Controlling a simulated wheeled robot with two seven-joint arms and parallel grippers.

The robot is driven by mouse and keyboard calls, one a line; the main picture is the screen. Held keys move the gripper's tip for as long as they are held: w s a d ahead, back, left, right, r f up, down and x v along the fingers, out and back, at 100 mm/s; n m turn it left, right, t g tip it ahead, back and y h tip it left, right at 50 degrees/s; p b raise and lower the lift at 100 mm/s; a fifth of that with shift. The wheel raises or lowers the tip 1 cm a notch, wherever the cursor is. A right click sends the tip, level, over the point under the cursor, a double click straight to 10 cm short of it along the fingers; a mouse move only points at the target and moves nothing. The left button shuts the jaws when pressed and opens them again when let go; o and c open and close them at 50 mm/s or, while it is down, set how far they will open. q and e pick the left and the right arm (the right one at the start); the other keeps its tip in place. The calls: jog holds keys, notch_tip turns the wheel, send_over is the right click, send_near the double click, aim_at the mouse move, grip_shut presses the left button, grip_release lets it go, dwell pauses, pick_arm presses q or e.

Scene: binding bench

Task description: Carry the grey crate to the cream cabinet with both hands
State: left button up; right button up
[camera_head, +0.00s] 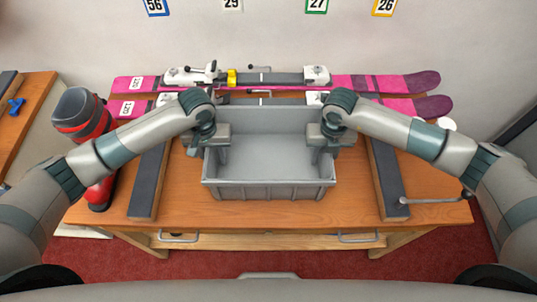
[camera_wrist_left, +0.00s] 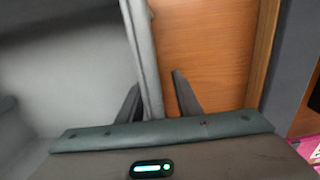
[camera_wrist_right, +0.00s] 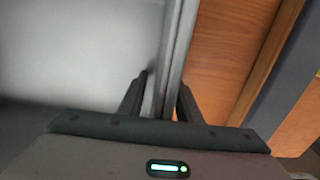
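The grey crate (camera_head: 268,190) is an open, empty-looking box on the wooden bench, between two dark strips. My left gripper (camera_head: 222,158) is at its left side wall, and my right gripper (camera_head: 318,158) is at its right side wall. In the left wrist view the fingers (camera_wrist_left: 157,95) straddle the crate wall (camera_wrist_left: 143,50), with a gap on the outer side. In the right wrist view the fingers (camera_wrist_right: 163,92) also straddle the wall (camera_wrist_right: 178,40), not clearly pressed on both faces. I cannot make out the cream cabinet for certain.
A red and black ski boot (camera_head: 84,125) stands at the left. The bench top (camera_head: 290,215) is clear in front. A crank handle (camera_head: 435,200) juts at the right; another wooden worktop (camera_head: 32,105) is far left.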

pick_arm(q)
jog(key=shift+f, duration=0.15)
pick_arm(e)
jog(key=shift+f, duration=0.1)
pick_arm(q)
grip_shut()
pick_arm(e)
grip_shut()
dwell(1.1)
